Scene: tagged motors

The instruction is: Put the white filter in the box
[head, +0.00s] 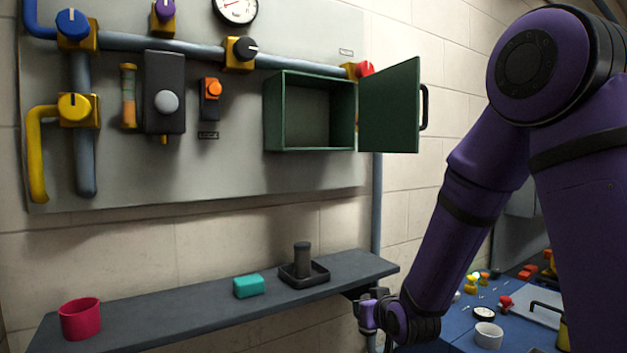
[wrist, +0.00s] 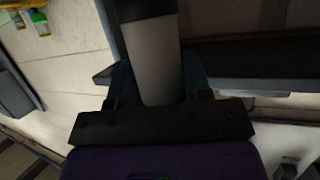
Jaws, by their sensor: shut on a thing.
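The white filter (wrist: 153,70), a pale cylinder with a dark end cap, stands between the fingers of my gripper (wrist: 155,92) in the wrist view. My gripper is shut on it. In the head view my gripper (head: 368,312) is low, by the right end of the shelf, and I cannot clearly make out the filter there. The green box (head: 272,113) is fixed on the wall panel, above and left of my gripper. Its door (head: 390,108) is swung open to the right and its inside looks empty.
The grey shelf (head: 190,318) holds a pink cup (head: 80,320), a teal block (head: 249,286) and a dark cylinder (head: 302,258) in a black tray (head: 318,272). Pipes and valves line the panel. A blue table (head: 465,330) with small parts is at right.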

